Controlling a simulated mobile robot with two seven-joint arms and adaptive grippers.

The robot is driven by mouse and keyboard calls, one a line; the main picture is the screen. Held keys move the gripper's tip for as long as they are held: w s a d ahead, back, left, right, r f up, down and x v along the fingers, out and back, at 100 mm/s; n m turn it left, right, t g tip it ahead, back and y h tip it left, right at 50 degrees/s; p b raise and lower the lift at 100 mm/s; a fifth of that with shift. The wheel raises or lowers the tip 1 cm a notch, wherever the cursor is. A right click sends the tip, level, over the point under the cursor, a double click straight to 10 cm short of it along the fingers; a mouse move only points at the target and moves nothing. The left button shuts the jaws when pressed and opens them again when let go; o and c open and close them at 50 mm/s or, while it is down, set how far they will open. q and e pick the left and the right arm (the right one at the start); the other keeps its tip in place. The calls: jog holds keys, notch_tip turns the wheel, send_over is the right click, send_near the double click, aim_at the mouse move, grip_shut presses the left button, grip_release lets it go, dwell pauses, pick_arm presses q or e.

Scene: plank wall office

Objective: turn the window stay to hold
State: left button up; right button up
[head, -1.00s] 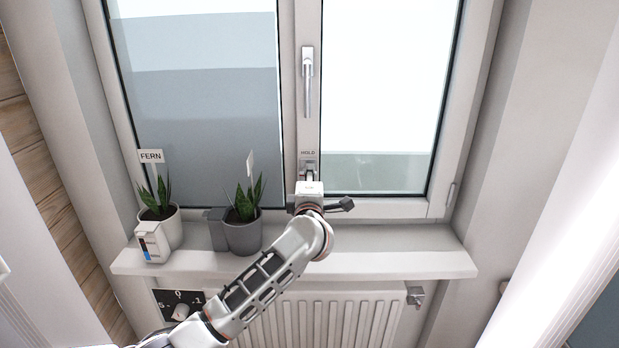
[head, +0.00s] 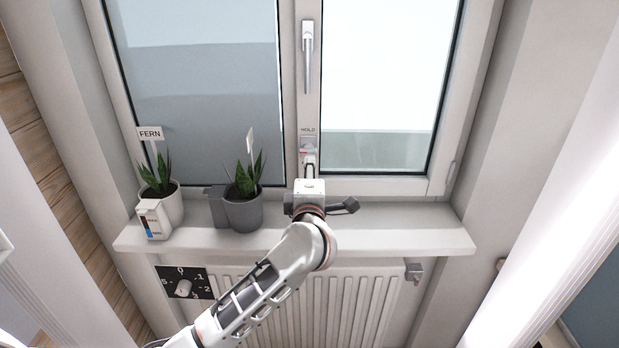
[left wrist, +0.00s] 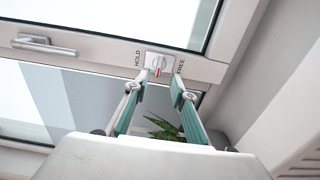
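The window stay (head: 309,149) is a small plate with a round knob on the frame below the window handle, under the label HOLD. In the left wrist view the stay (left wrist: 159,63) has HOLD printed to its left and FREE to its right. A red mark shows on the knob's lower part, between the two words. My left gripper (left wrist: 160,88) is open, with its fingertips apart just below the knob; I cannot tell if they touch it. In the head view my left gripper (head: 310,172) is below the stay, mostly hidden by its wrist. My right gripper is not in view.
The window handle (head: 308,57) hangs vertically above. On the sill (head: 400,230) stand a white potted plant (head: 174,203), a white gauge box (head: 154,219) and a grey potted plant (head: 243,213) left of my wrist. A radiator (head: 340,305) and numbered dial (head: 184,288) are below.

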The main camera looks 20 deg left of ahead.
pick_arm(q)
jog(key=v, duration=0.3)
jog(key=shift+s+d, duration=0.1)
jog(key=shift+s, duration=0.15)
